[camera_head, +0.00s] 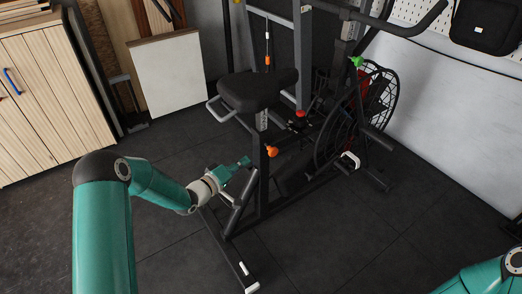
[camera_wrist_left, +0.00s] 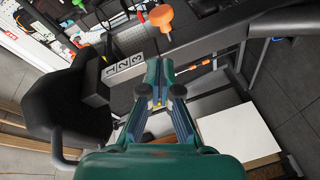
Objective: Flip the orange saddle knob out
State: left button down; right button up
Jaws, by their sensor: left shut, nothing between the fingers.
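The orange saddle knob (camera_head: 272,151) sits on the upright post (camera_head: 262,170) below the black saddle (camera_head: 258,90) of the exercise bike. In the left wrist view, the knob (camera_wrist_left: 160,17) shows beyond my fingertips, near the top edge. My left gripper (camera_head: 243,162) is left of the knob in the head view, pointing toward the post, apart from the knob. In the left wrist view, my left gripper (camera_wrist_left: 159,72) has its fingers together with nothing between them. My right gripper is outside the head view; only part of my right arm shows at the bottom right.
The bike has a red knob (camera_head: 300,113), a green knob (camera_head: 356,61) and a caged fan wheel (camera_head: 379,100) to the right. Its base frame (camera_head: 236,258) runs below my left gripper. A wooden cabinet (camera_head: 45,95) stands at left. The floor (camera_head: 340,245) at front right is clear.

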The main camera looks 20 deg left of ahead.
aim_at(277, 150)
pick_arm(q)
jog(key=b+x, duration=0.1)
jog(key=x, duration=0.8)
jog(key=shift+w+d, duration=0.15)
jog(key=shift+w, duration=0.2)
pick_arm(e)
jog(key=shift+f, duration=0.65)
pick_arm(q)
jog(key=shift+s+d+b, duration=0.4)
jog(key=shift+s+d, duration=0.65)
jog(key=shift+d, duration=0.2)
jog(key=shift+w+d, duration=0.1)
jog(key=shift+d, duration=0.1)
jog(key=shift+f, duration=0.1)
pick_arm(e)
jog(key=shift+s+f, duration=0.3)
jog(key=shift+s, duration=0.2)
